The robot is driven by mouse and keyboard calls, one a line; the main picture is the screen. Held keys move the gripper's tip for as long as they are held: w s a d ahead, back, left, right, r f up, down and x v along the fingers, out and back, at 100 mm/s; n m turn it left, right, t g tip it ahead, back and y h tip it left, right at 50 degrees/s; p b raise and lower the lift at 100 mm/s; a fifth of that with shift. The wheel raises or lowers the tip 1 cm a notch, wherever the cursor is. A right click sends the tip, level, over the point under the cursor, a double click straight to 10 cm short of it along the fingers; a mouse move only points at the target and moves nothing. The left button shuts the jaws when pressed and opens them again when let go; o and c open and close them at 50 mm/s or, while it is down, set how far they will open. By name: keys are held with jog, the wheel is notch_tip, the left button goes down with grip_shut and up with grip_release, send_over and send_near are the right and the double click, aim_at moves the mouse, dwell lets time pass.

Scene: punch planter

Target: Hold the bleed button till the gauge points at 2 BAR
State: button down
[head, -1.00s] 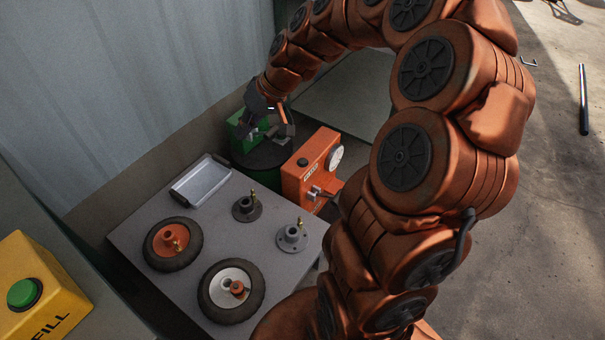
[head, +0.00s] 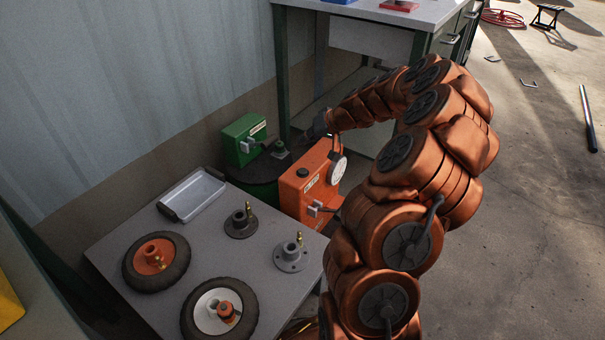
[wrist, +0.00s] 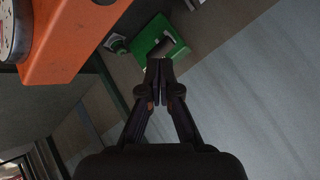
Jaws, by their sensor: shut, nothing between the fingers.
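An orange box (head: 297,200) stands beyond the grey table in the head view, with a black button (head: 302,172) on its sloped top and a label too small to read surely. A round white gauge (head: 338,169) is on its right side; its needle cannot be read. The box (wrist: 75,35) and part of the gauge (wrist: 12,30) fill the wrist view's upper left. My gripper (wrist: 158,68) is shut and empty, beside the box and apart from it in the wrist view.
A green box (head: 240,135) with a grey lever stands on a dark drum (head: 262,190) left of the orange box. The grey table (head: 165,300) holds two wheels, two flanged fittings and a metal tray (head: 196,188). A workbench (head: 440,14) stands behind.

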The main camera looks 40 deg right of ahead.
aim_at(305, 171)
jog(key=shift+f+b, duration=2.25)
jog(key=shift+f, duration=2.15)
jog(key=shift+f+b, duration=0.4)
jog(key=shift+f, duration=0.05)
jog(key=shift+f+b, duration=0.3)
jog(key=shift+f, duration=0.1)
dwell(1.9)
jog(key=shift+r+p, duration=0.35)
jog(key=shift+r, duration=0.5)
